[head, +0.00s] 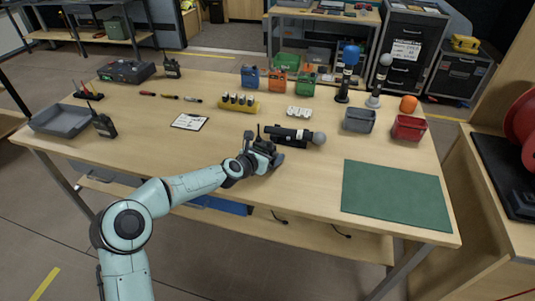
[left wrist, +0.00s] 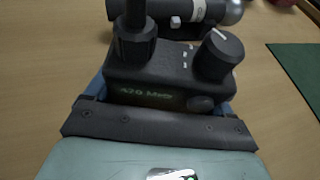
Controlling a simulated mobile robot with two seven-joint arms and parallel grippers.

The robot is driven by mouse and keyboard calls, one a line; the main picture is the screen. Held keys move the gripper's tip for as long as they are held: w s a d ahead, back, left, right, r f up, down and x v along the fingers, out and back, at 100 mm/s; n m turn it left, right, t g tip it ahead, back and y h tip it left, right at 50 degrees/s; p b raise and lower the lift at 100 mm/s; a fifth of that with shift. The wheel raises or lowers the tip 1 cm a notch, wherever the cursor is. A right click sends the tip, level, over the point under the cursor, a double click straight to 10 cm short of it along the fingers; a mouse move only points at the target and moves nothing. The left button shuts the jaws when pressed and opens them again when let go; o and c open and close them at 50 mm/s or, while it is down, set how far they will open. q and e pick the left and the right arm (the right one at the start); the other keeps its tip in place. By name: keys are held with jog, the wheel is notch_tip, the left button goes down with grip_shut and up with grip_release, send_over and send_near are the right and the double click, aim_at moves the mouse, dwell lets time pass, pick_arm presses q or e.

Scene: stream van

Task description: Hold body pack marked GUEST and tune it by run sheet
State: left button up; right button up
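My left gripper (head: 264,157) is low over the middle of the table, with its fingers around a black body pack (head: 262,146). In the left wrist view the pack (left wrist: 160,88) sits close against the palm between the fingers and looks gripped. It has a stub antenna on the left, a round knob with a white pointer line on the right, and faint green display text that seems to end in MHz. No GUEST marking is readable. A white sheet on a clipboard (head: 189,121), perhaps the run sheet, lies to the left; its text is unreadable. My right gripper is not in view.
A handheld microphone (head: 295,134) lies just beyond the pack. Similar black units stand at left (head: 104,125) and back (head: 172,67). A grey tray (head: 62,120), a yellow battery holder (head: 238,106) and grey (head: 359,119) and red (head: 408,127) bins surround the workspace. The green mat (head: 396,194) is clear.

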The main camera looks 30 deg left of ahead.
pick_arm(q)
jog(key=c, duration=0.3)
jog(key=o, duration=1)
jog(key=shift+s+r, duration=0.1)
jog(key=v, duration=1)
jog(key=shift+a, duration=0.1)
jog(key=shift+v, duration=0.9)
